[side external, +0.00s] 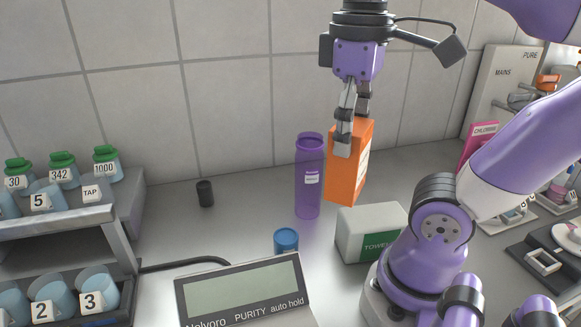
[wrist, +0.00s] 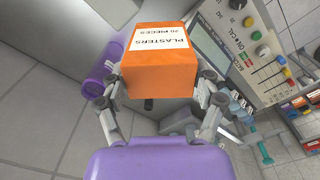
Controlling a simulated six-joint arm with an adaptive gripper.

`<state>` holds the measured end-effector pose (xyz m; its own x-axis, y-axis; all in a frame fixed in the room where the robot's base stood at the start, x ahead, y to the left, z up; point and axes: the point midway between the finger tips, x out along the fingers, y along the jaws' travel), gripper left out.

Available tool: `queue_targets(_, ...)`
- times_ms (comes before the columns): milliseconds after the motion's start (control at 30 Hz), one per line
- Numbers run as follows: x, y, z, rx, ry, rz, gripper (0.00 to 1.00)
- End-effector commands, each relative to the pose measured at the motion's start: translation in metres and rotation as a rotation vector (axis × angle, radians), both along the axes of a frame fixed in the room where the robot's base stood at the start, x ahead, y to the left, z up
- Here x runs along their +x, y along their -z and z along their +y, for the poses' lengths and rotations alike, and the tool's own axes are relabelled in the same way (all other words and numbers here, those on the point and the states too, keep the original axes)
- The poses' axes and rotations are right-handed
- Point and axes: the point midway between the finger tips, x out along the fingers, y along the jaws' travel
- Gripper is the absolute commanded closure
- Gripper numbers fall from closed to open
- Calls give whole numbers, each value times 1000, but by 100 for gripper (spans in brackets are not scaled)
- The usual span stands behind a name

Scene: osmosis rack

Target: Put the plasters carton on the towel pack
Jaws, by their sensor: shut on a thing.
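The plasters carton (side external: 347,178) is an orange box with a white label, held upright in the air. In the wrist view the carton (wrist: 158,66) shows its label reading "PLASTERS" between the two fingers. My gripper (side external: 346,134) is shut on the upper part of the carton. The towel pack (side external: 365,232) is a white block with a green "TOWEL" label, standing on the bench below and slightly right of the carton. My arm's base hides part of its right side. The carton is apart from the pack, with a gap below it.
A purple cylinder (side external: 309,180) stands just left of the carton. A blue-capped item (side external: 286,241) and a purity meter (side external: 243,290) are in front. A rack of labelled cups (side external: 72,212) is at left. A small black cylinder (side external: 205,193) stands near the wall.

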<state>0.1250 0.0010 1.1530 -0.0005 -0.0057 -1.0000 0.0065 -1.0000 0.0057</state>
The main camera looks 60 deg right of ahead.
Motion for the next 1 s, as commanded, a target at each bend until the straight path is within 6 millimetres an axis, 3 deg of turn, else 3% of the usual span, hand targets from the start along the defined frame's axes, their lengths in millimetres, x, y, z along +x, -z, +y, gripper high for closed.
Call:
queue_targets(600,-28,51,-81,1,18,2,73)
queue_targets(800,-32,64,-100,5,10,-2,73)
queue_targets(1000,-36,74,-106,2,6,3,73)
